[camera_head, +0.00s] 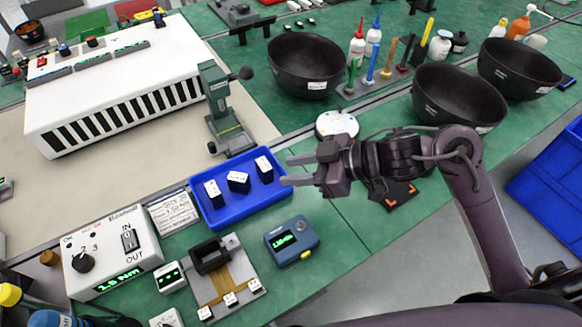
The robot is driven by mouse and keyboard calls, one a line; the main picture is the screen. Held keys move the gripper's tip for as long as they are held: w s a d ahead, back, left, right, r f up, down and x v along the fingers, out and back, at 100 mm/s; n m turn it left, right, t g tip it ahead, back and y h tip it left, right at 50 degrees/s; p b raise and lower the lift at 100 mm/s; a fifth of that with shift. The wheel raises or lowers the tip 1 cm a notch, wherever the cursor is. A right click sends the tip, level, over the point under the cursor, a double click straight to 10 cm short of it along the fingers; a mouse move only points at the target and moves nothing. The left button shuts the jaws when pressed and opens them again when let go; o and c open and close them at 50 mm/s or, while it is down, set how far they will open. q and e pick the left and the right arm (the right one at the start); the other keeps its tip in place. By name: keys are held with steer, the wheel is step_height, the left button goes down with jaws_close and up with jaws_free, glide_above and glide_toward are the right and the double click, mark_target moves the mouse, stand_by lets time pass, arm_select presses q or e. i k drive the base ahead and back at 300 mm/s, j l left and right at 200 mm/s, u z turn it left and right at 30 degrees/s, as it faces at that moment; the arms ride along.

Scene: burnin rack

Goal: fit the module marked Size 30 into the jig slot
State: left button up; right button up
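Three small dark modules with white labelled tops, a left one (213,192), a middle one (238,181) and a right one (264,168), lie in a blue tray (238,217). Their markings are too small to read, so I cannot tell which is Size 30. The jig (240,290) stands in front of the tray, with a black slot block (210,256) at its back that looks empty. My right gripper (287,171) comes in from the right, its fingers apart and empty, pointing left beside the right module near the tray's right edge. My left gripper is out of view.
A printed card (173,211) and a control box with a dial (112,252) are left of the tray. A blue meter (291,241) is right of the jig. A green press (225,110) stands behind the tray. Black bowls (315,65) stand at the back.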

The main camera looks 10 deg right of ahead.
mark_target(206, 256)
steer(key=k+l, duration=0.25)
steer(key=k, duration=0.25)
steer(key=k+l, duration=0.2)
steer(key=k, duration=0.25)
